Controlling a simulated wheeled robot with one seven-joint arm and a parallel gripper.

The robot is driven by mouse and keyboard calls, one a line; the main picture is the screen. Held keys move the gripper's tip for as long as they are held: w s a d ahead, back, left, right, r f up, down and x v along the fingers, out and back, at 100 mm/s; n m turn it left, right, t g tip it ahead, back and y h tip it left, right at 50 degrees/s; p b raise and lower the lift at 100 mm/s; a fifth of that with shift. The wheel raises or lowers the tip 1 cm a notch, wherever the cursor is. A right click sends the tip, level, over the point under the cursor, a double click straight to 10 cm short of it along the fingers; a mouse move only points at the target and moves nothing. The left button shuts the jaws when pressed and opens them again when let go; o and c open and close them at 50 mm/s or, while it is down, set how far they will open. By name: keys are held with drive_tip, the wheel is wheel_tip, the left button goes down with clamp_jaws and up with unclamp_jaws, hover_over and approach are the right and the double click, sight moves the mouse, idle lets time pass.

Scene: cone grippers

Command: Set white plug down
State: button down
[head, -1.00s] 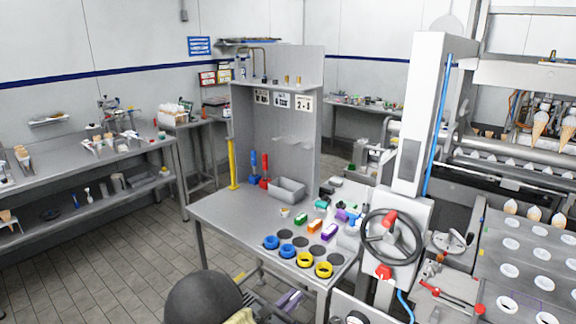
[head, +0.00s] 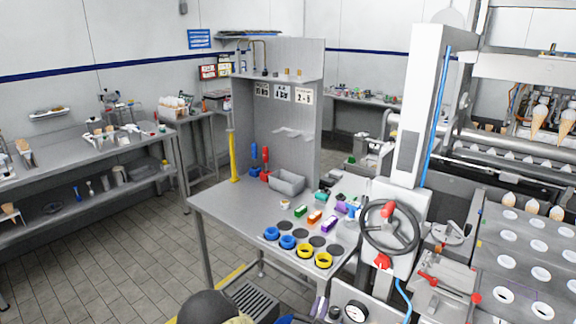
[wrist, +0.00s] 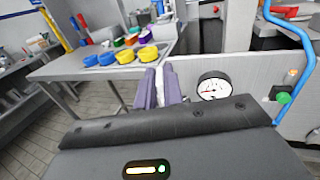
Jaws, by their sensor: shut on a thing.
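My gripper (wrist: 160,84) shows in the wrist view with its purple fingers close together. A pale sliver of the white plug (wrist: 160,78) shows between the fingers; most of it is hidden. The fingers are beyond the front edge of the grey table (wrist: 100,69), not over its top. In the head view, my gripper (head: 322,306) is partly visible low in the picture, in front of the table (head: 225,205); the plug cannot be made out there.
Blue rings (head: 271,233) and yellow rings (head: 323,261) lie along the table's front right. Coloured blocks (head: 315,217) and a grey bin (head: 287,182) stand behind. The table's left part is clear. A panel with a gauge (wrist: 213,86) and handwheel (head: 391,228) is at the right.

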drive_tip(key=s+d+f+n+t+y, duration=0.1)
drive_tip(key=s+d+f+n+y, duration=0.1)
drive_tip(key=d+f+n+y, duration=0.2)
drive_tip(key=shift+d+f+y, duration=1.1)
drive_tip(key=shift+d+f, duration=0.3)
drive_tip(key=shift+f, duration=0.5)
drive_tip(key=shift+a, duration=0.1)
